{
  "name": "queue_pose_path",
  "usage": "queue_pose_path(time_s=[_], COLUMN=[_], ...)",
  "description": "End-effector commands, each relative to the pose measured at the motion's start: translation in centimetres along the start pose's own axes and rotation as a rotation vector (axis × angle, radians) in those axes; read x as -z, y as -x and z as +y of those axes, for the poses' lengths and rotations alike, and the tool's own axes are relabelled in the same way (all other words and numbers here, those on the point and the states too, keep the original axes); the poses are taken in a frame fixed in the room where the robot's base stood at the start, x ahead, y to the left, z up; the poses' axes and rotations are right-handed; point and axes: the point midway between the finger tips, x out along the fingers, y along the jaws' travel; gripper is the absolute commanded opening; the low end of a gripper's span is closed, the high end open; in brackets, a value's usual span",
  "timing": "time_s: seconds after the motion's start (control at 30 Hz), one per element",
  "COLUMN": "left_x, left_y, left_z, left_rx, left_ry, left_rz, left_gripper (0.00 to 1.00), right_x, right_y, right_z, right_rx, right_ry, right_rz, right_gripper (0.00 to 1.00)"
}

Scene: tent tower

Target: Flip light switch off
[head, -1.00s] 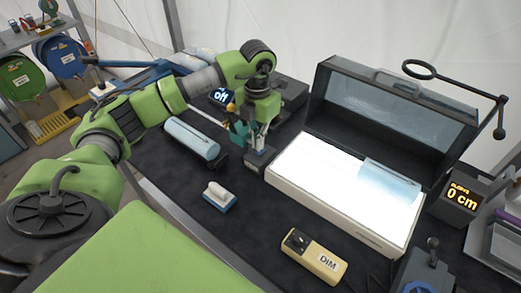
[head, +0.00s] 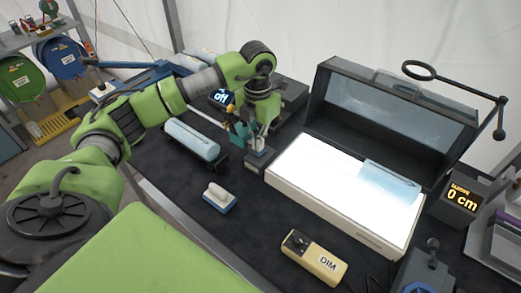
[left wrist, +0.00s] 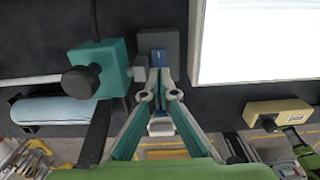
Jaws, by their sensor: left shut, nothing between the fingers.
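A small dark grey box with a blue lever, which looks like the light switch (head: 254,166), stands left of the lit white panel (head: 312,172) in the head view. It shows in the left wrist view (left wrist: 173,42) at top centre, its blue lever just beyond my fingertips. My left gripper (head: 262,146) is shut and empty, pointing down over this box; its fingertips show in the left wrist view (left wrist: 158,84). I cannot tell whether they touch the lever. The panel glows bright white.
A teal block with a black knob (left wrist: 82,81) stands close left of my fingers. A light blue cylinder (head: 192,138) lies left, and a small white-topped block (head: 219,198) is nearer. The cream DIM box (head: 314,257) is in front. An "Off" display (head: 220,97) stands behind.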

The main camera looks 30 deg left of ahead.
Motion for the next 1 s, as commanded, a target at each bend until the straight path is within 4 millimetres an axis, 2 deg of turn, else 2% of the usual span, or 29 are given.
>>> queue_pose_path(time_s=[1.0], left_x=[0.0], left_y=[-1.4], left_z=[0.0], left_rx=[0.000], left_ry=[0.000], left_rz=[0.001], left_gripper=[0.00], right_x=[-0.1], right_y=[-1.0], right_z=[0.1], right_rx=[-0.001], right_ry=[0.001], right_rz=[0.000], right_gripper=[0.55])
